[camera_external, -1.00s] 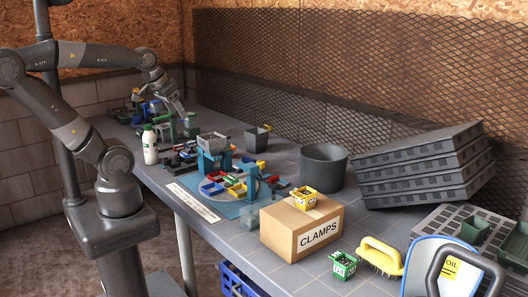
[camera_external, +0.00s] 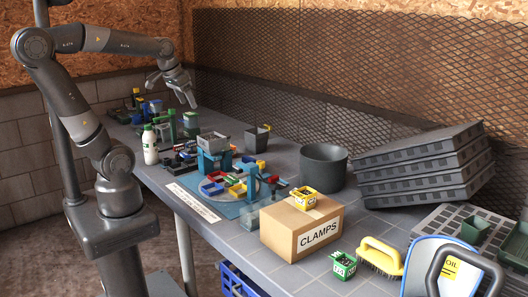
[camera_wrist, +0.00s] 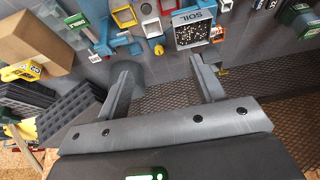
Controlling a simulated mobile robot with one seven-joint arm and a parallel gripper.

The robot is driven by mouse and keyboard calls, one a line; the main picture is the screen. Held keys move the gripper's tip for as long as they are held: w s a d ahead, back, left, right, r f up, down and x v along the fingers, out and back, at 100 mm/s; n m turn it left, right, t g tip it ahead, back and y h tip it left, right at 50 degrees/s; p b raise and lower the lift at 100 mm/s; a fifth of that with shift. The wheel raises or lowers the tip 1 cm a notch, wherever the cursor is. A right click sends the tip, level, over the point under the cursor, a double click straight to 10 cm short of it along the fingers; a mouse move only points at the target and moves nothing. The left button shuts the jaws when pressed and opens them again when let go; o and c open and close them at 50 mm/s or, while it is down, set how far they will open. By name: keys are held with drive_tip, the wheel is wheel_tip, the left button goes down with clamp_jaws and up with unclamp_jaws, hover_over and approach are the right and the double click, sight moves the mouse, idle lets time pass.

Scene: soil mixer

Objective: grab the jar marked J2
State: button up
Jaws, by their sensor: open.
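I cannot read J2 for certain on any jar. A small yellow jar (camera_external: 304,198) with a white label stands on the cardboard box marked CLAMPS; it also shows at the left of the wrist view (camera_wrist: 19,72). A small green jar (camera_external: 343,265) with a white label stands on the table in front of that box. My gripper (camera_external: 177,92) is open and empty, raised over the far part of the table, well away from both jars. In the wrist view its two fingers (camera_wrist: 163,82) are spread wide with nothing between them.
The mixer with its grey soil hopper (camera_external: 213,141) stands mid-table. A dark bucket (camera_external: 323,167) stands behind the clamps box (camera_external: 302,230). Stacked trays (camera_external: 420,178) fill the back right. A white bottle (camera_external: 150,146) is near the left edge. Mesh runs along the back.

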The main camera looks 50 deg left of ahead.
drive_tip(key=w+a+f+g, duration=0.1)
drive_tip(key=w+a+f, duration=0.2)
drive_tip(key=w+a, duration=0.65)
drive_tip(key=w+a+f+g, duration=0.2)
drive_tip(key=w+a+f, duration=0.1)
drive_tip(key=w+a, duration=0.65)
drive_tip(key=shift+n+g, duration=0.3)
drive_tip(key=shift+g, duration=0.6)
drive_tip(key=w+a+f, duration=0.1)
drive_tip(key=a+f, duration=0.5)
drive_tip(key=a, duration=0.1)
drive_tip(key=a+f, duration=0.6)
drive_tip(key=a, duration=0.1)
drive_tip(key=w+a+f, duration=0.1)
drive_tip(key=a+f, duration=0.5)
drive_tip(key=a, duration=0.2)
drive_tip(key=shift+w+a+f, duration=0.1)
drive_tip(key=shift+w+f, duration=0.15)
drive_tip(key=shift+w, duration=0.1)
drive_tip(key=shift+a+f, duration=0.25)
drive_tip(key=shift+f, duration=0.3)
wheel_tip(320, 180, down, 5)
drive_tip(key=shift+r, duration=0.15)
drive_tip(key=shift+w+d+f, duration=0.15)
drive_tip(key=shift+f, duration=1.25)
drive_tip(key=shift+w+d+f, duration=0.1)
drive_tip(key=shift+d+f, duration=0.05)
drive_tip(key=shift+f, duration=1.2)
drive_tip(key=shift+c, duration=0.4)
